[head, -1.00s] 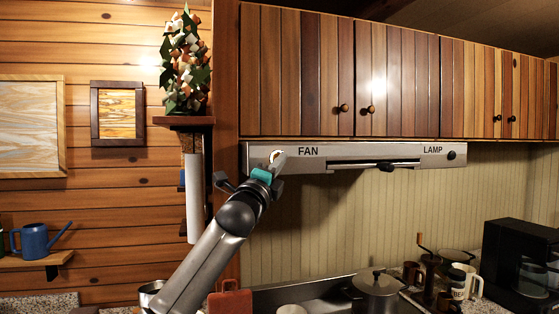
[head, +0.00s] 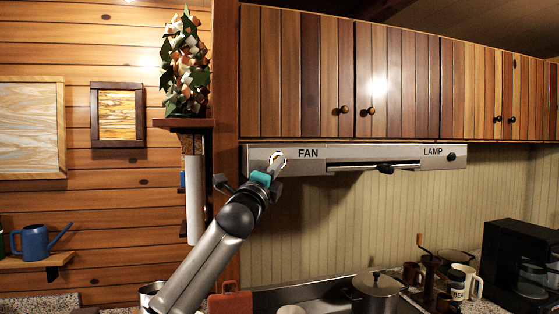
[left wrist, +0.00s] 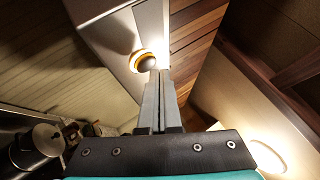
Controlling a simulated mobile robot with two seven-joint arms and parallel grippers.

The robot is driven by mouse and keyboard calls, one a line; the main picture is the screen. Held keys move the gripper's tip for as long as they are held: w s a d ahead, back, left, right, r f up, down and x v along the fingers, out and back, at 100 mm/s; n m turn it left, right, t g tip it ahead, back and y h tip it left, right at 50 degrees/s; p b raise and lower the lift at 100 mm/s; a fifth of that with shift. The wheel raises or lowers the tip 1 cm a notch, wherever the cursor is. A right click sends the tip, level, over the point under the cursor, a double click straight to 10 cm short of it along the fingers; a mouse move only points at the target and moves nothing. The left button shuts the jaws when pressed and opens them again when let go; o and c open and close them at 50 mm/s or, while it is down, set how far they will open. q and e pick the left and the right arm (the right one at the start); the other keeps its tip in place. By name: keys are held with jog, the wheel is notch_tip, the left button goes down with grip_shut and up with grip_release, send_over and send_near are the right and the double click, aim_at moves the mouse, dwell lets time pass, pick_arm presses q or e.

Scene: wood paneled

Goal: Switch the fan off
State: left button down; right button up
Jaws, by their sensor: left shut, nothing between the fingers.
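The range hood panel (head: 400,154) hangs under the wall cabinets, with FAN printed near its left end and LAMP near its right end. The fan knob (head: 277,156) is beside the FAN label, partly covered by my left gripper (head: 278,166). In the left wrist view the knob (left wrist: 146,63) is dark and round with an orange and white ring, just past my left fingertips (left wrist: 157,72). The fingers are shut and empty, at the knob's lower edge; I cannot tell whether they touch it. My right gripper is not in view.
Cabinets (head: 300,70) are directly above the hood. A wooden post and a shelf (head: 190,123) with a plant stand left of it. A pot (head: 375,290), mugs and a coffee maker (head: 520,265) are on the counter below.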

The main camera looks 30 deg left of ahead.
pick_arm(q)
jog(key=shift+w+a+p, duration=0.3)
jog(key=shift+w+a, duration=0.05)
jog(key=shift+a, duration=0.05)
dwell(0.8)
jog(key=shift+s+d, duration=0.1)
jog(key=shift+d, duration=0.05)
jog(key=shift+s+d, duration=0.55)
jog(key=s+d+b, duration=0.1)
jog(key=s+d, duration=0.3)
jog(key=shift+d, duration=0.3)
jog(key=shift+w+f, duration=0.1)
dwell(0.3)
